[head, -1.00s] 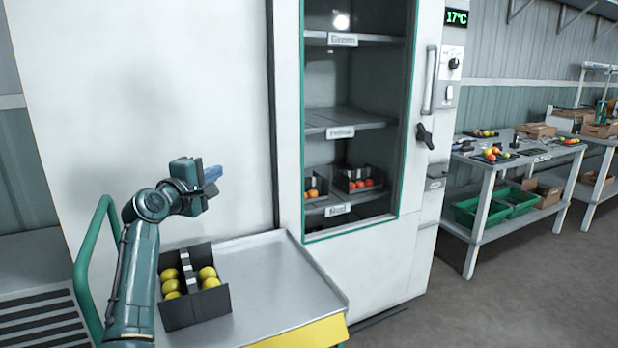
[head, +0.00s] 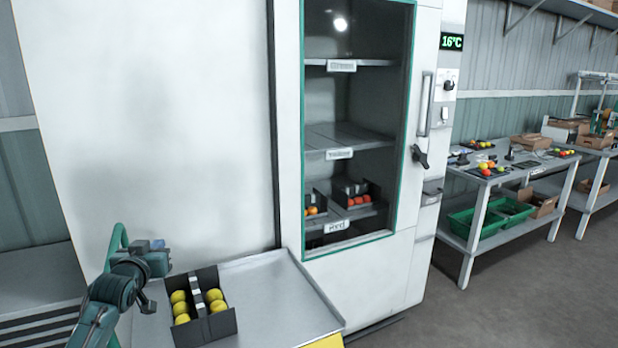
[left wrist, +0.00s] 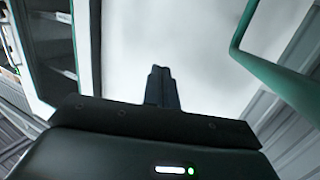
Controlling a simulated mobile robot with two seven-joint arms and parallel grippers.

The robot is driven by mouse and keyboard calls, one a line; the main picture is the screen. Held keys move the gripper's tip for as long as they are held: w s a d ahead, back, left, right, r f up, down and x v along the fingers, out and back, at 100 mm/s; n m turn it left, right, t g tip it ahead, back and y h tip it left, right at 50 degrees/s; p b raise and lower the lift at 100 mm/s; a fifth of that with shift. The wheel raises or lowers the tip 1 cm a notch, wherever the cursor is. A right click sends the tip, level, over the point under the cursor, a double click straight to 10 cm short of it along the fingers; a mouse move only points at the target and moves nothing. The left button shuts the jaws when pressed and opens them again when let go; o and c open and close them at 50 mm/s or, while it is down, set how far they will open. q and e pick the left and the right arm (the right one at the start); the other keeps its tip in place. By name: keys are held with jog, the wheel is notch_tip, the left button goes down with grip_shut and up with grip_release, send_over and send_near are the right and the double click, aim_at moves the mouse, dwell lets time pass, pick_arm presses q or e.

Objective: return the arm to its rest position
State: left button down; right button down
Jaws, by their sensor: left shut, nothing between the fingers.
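My left arm comes in from the lower left of the head view, bent low beside the cart. Its left gripper (head: 150,246) is at the left, above the cart's left edge and beside a dark crate of yellow tomatoes. In the left wrist view the gripper's fingers (left wrist: 160,86) are together with nothing between them, against a pale, blurred cabinet front. My right gripper is not in either view.
The dark crate (head: 206,330) with several yellow tomatoes stands on the metal cart (head: 268,285). A worktable (head: 470,178) stands at the right.

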pick_arm(q)
jog(key=s+d+f+m+g+h, duration=0.1)
jog(key=s+d+f+m, duration=0.1)
jog(key=s+d+f, duration=0.5)
jog(key=s+d+f+m+g+h, duration=0.1)
jog(key=s+d+f+m+h, duration=0.2)
jog(key=s+f, duration=0.6)
jog(key=s+d+f+g, duration=0.1)
jog(key=s+d+f, duration=0.2)
jog(key=s, duration=0.4)
jog(key=s+d+f+g, duration=0.1)
jog(key=s+d, duration=0.3)
jog(key=s, duration=0.4)
jog(key=s+d+f+n+g, duration=0.1)
jog(key=s+d+f, duration=0.3)
jog(key=s, duration=0.4)
jog(key=shift+s+f+g+h, duration=0.15)
jog(key=shift+f+g+h, duration=0.15)
jog(key=shift+h, duration=0.1)
